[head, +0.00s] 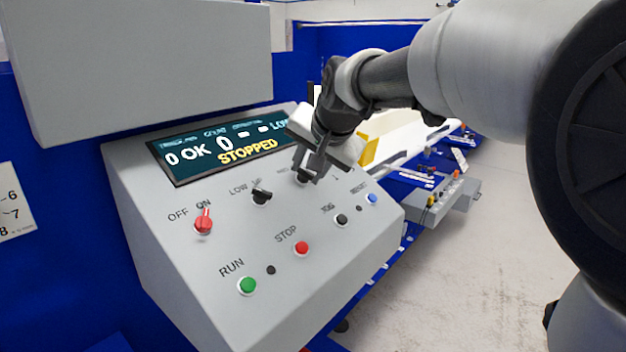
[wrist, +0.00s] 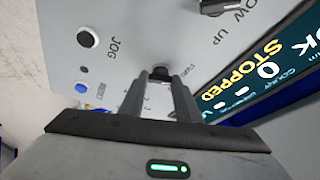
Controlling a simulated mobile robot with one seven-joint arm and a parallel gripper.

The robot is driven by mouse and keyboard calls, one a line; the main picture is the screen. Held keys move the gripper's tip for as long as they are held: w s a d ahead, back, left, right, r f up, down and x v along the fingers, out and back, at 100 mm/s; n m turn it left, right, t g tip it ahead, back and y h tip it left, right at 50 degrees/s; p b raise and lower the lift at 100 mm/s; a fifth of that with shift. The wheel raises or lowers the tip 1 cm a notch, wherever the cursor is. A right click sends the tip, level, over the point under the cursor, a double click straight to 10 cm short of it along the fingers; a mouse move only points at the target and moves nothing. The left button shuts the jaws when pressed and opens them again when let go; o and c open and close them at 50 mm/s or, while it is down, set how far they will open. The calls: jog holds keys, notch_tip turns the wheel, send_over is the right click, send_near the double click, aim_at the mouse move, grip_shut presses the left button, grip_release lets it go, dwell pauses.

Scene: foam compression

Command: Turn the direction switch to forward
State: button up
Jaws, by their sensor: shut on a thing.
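The direction switch (wrist: 160,74) is a small black knob on the sloped grey control panel (head: 330,285). In the wrist view it sits between the tips of my two fingers, with lettering beside it that I cannot fully read. My gripper (wrist: 158,85) is shut on this knob. In the head view my gripper (head: 306,172) reaches down to the upper right of the panel and hides most of the knob (head: 302,179). I cannot tell which way the knob points.
The display (head: 220,146) reads STOPPED. The panel also carries a red ON/OFF switch (head: 203,224), a black LOW/UP knob (head: 262,196), a red STOP button (head: 302,248), a green RUN button (head: 247,285), a black JOG button (head: 341,220) and a blue button (head: 372,198).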

jog(key=shift+d+f+n+y+b, duration=0.15)
jog(key=shift+n+y+b, duration=0.35)
jog(key=shift+n+b, duration=0.6)
jog(key=shift+n+y+b, duration=0.3)
jog(key=shift+n+b, duration=0.45)
jog(key=shift+n, duration=0.05)
jog(key=o, duration=1)
jog(key=shift+o, duration=0.2)
jog(key=p+v, duration=0.2)
jog(key=v, duration=1.5)
jog(key=shift+s+r+p, duration=0.2)
jog(key=shift+p, duration=0.15)
